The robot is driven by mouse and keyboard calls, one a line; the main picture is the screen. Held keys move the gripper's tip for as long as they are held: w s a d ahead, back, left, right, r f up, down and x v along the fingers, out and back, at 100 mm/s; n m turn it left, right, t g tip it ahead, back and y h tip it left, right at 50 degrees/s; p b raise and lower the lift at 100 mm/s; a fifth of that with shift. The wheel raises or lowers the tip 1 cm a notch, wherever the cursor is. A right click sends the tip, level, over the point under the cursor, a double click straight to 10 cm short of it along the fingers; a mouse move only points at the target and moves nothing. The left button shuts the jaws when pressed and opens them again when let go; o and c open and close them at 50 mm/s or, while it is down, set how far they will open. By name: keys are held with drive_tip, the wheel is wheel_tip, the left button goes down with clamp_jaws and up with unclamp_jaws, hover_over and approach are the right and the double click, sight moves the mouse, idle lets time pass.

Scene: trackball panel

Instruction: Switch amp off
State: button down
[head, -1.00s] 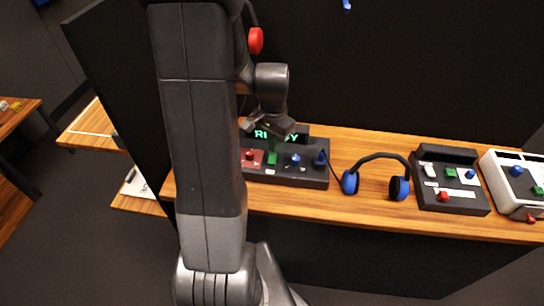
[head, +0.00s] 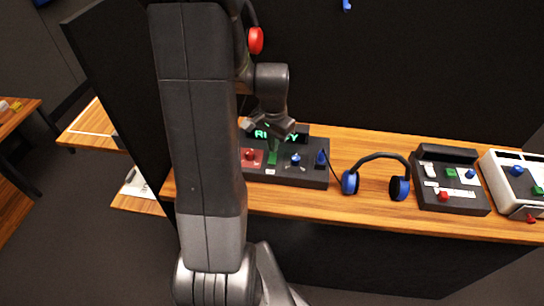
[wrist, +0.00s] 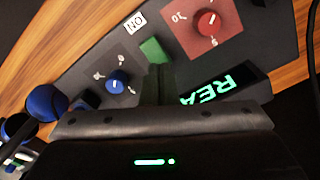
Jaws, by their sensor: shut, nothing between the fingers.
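A dark control panel (head: 315,175) stands on the wooden counter under my gripper. No readable name shows which device is the amp. The panel has a lit green display (wrist: 222,86), partly hidden by my gripper, a red knob (wrist: 208,22) on a red plate, a blue knob (wrist: 115,85) on a grey plate and a green control (wrist: 153,50). A small white label (wrist: 135,22) lies beside the green control. My gripper (wrist: 157,72) is shut and empty, its tips right at the green control; I cannot tell if they touch.
Blue headphones (head: 378,174) stand right of the panel. Further right are another dark panel (head: 425,199) and a white panel (head: 500,182) with coloured controls. A dark wall (head: 420,70) rises behind the counter. A strip of bare wood (head: 290,207) runs along the front.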

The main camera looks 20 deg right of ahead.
drive_tip(key=shift+f+b, duration=0.8)
drive_tip(key=shift+f, duration=0.3)
idle(0.3)
drive_tip(key=shift+r, duration=0.1)
drive_tip(key=shift+r+p, duration=2.7)
drive_tip(key=shift+r, duration=0.75)
drive_tip(key=shift+f, duration=0.15)
wheel_tip(320, 180, down, 7)
drive_tip(key=b, duration=0.5)
drive_tip(key=shift+r, duration=0.3)
wheel_tip(320, 180, up, 8)
drive_tip(key=p, duration=0.6)
drive_tip(key=shift+r, duration=0.25)
